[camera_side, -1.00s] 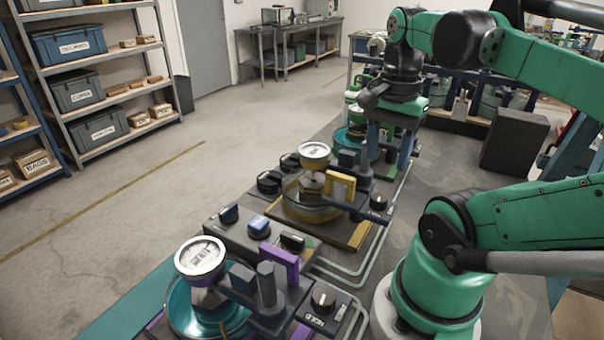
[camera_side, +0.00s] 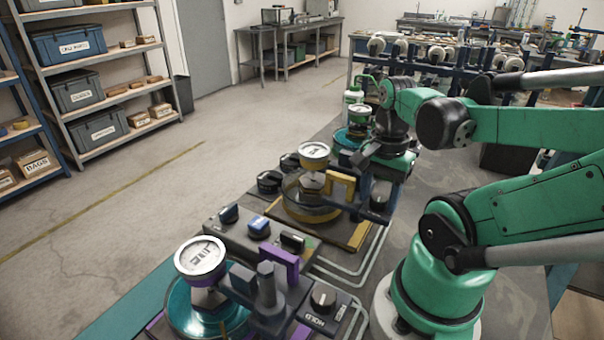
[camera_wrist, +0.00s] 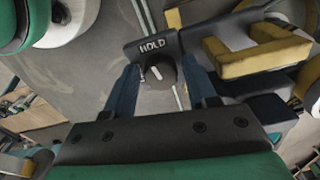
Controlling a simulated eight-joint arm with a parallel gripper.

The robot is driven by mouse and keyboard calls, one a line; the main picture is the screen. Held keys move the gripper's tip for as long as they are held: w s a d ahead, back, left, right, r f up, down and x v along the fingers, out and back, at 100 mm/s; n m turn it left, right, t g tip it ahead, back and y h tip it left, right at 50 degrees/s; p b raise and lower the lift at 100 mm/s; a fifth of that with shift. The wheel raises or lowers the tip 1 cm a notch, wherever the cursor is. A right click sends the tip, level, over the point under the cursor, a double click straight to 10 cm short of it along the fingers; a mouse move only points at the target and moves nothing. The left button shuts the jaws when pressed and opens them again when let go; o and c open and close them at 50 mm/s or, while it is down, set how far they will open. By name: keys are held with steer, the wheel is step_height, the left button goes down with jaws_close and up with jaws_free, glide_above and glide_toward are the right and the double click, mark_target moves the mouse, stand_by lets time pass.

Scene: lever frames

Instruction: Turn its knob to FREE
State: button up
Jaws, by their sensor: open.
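My gripper (camera_wrist: 160,70) is open, with blue fingers on either side of a black knob (camera_wrist: 155,76) in the wrist view. The knob has a white pointer mark, and the plate beside it reads HOLD (camera_wrist: 152,45). I cannot tell whether the fingers touch the knob. In the side view, my gripper (camera_side: 382,185) hangs at the middle station, close to its dark knob (camera_side: 379,202). That station has a yellow lever handle (camera_side: 341,184), which also shows in the wrist view (camera_wrist: 258,56) right of the knob.
A purple-handled station (camera_side: 280,264) stands nearest the side camera, with its own knob (camera_side: 323,297) and HOLD label. Pipes run along the bench beside the stations.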

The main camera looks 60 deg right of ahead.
jaws_close()
steer(key=n, duration=0.7)
steer(key=shift+s, duration=0.1)
steer(key=n, duration=0.3)
steer(key=shift+d+n, duration=0.1)
steer(key=shift+n, duration=2.4)
